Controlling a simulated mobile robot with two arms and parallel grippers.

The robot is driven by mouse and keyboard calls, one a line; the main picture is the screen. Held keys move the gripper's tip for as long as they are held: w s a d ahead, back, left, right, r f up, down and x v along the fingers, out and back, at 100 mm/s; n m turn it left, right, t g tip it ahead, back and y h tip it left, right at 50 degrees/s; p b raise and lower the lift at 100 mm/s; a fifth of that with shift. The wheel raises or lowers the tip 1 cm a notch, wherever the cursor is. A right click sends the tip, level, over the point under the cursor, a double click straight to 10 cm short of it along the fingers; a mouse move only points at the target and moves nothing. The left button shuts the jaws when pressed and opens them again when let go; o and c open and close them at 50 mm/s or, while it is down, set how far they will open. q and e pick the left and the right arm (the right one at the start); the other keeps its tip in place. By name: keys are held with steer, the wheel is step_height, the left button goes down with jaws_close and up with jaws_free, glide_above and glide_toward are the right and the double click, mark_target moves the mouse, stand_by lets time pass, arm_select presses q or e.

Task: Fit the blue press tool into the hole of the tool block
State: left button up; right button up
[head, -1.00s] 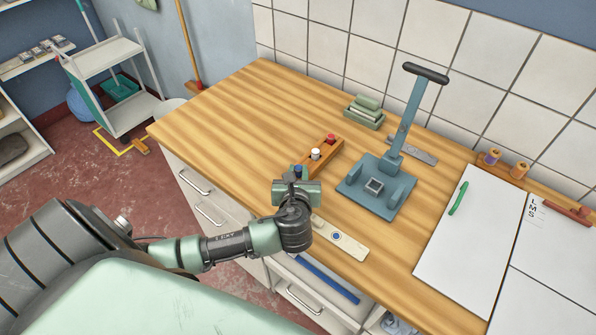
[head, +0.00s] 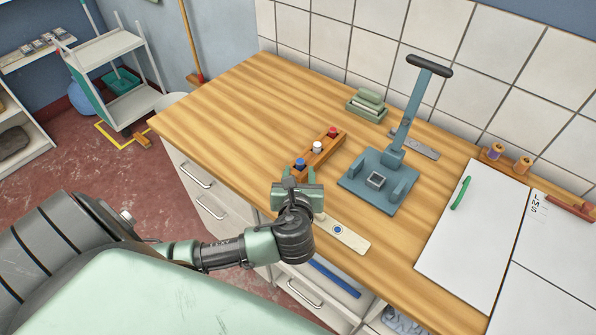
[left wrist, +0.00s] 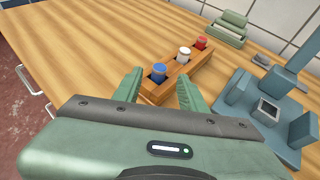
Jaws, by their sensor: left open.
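The blue press tool (head: 300,163) stands in the near end slot of a wooden rack (head: 323,152); its blue top also shows in the left wrist view (left wrist: 158,71). My left gripper (head: 298,176) is open and empty at the near end of the rack. In the left wrist view its two fingers (left wrist: 157,92) point toward the blue tool, one on each side of the rack's near end. The tool block (head: 376,180), a small grey square block with a dark square hole, sits on the blue-grey press base; it also shows in the left wrist view (left wrist: 268,110). My right gripper is out of view.
A white tool (head: 317,147) and a red tool (head: 333,132) stand farther along the rack. The press lever (head: 412,110) rises behind the tool block. A pale control strip (head: 343,235) lies at the bench's front edge.

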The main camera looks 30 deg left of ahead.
arm_select(q)
steer(key=v, duration=0.7)
steer(key=shift+s+b, duration=0.2)
steer(key=shift+b, duration=0.1)
